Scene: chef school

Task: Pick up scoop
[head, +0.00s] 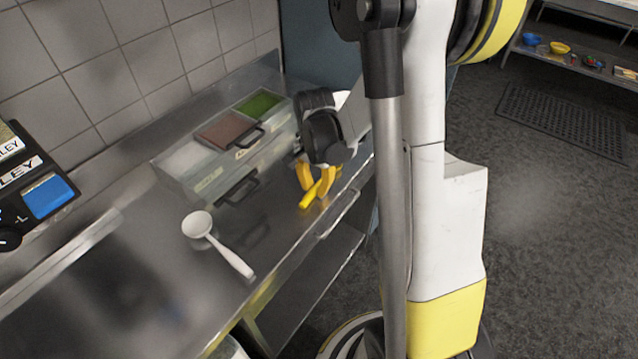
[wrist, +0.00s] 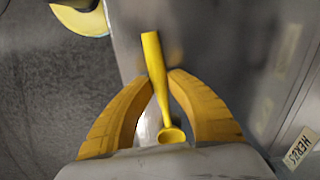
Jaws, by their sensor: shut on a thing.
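A yellow scoop (head: 309,199) is at the counter's front edge, below my gripper (head: 317,186). In the wrist view the scoop (wrist: 152,50) lies between the two yellow fingers of my gripper (wrist: 162,76). The fingertips are shut on its handle, and its small round bowl points back toward the palm. The handle's far end sticks out past the fingertips. Whether the scoop touches the counter is hard to tell. A white, long-handled scoop or ladle (head: 197,226) lies apart on the counter, left of my gripper.
A clear bin box with green and brown contents (head: 229,130) stands against the wall, close to my gripper. The steel counter (head: 130,270) is clear at front left.

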